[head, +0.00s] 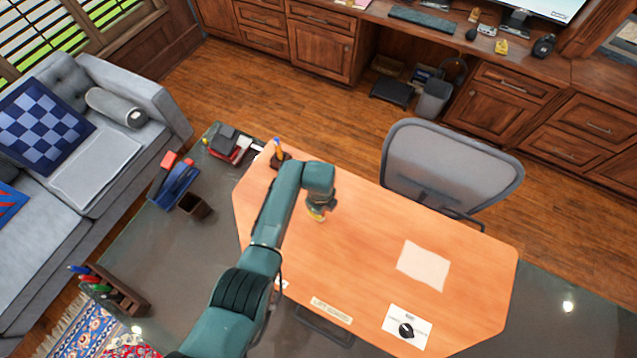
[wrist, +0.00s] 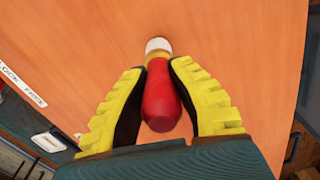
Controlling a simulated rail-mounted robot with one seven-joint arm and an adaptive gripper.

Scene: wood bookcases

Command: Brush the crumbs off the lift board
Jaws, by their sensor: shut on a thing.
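The lift board (head: 375,220) is a wide orange-brown wooden panel with cut corners, lying over the dark desk. A label (head: 331,310) is at its front edge. My gripper (head: 317,214) is above the board's left half. In the wrist view my gripper (wrist: 163,95) has its yellow fingers shut on a red handle (wrist: 161,97) with a pale end (wrist: 158,45). The pale end points toward the board (wrist: 235,45); I cannot tell whether it touches. The head view hides most of the held thing. I make out no crumbs on the board.
A pale sheet (head: 424,265) and a white card (head: 407,325) with a black knob lie on the board's right half. A pencil holder (head: 280,160) stands at its back left corner. A grey chair (head: 450,170) is behind it. The board's middle is clear.

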